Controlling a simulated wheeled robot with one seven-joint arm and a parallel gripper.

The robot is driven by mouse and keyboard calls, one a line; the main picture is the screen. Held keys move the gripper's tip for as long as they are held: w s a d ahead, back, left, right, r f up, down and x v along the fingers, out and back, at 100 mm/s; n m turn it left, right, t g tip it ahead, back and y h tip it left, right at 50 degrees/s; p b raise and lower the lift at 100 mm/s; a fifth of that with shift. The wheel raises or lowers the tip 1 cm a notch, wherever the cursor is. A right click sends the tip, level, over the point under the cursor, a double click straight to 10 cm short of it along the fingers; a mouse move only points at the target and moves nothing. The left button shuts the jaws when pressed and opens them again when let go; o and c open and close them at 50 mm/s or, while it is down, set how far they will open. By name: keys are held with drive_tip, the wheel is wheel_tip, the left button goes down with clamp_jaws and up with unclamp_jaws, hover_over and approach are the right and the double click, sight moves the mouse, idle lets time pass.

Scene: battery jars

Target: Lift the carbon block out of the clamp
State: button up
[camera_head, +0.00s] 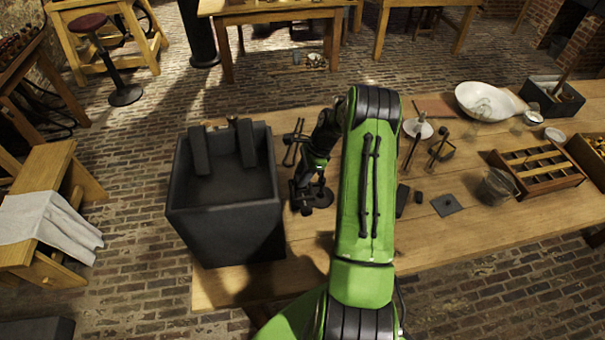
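My green and black arm reaches over the wooden table, and its wrist bends down to the left. My gripper (303,199) is small and dark at its end, low over the left part of the table. It is beside or over a dark round base (321,197). A dark clamp-like fitting with rods (294,143) stands just behind it, close to the black tank. I cannot make out the carbon block for sure, as dark parts overlap around my gripper. Whether the fingers are open or shut does not show.
A deep black tank (222,225) stands left of my gripper. On the table (470,235), to the right, are a dark bar (402,200), a flat dark plate (446,205), a glass jar (497,187), a wooden rack (541,168) and a white bowl (480,97).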

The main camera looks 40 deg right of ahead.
clamp_jaws()
drive_tip(key=shift+s, duration=0.1)
idle(0.3)
wheel_tip(320, 180, up, 12)
drive_tip(key=p, duration=0.9)
idle(1.3)
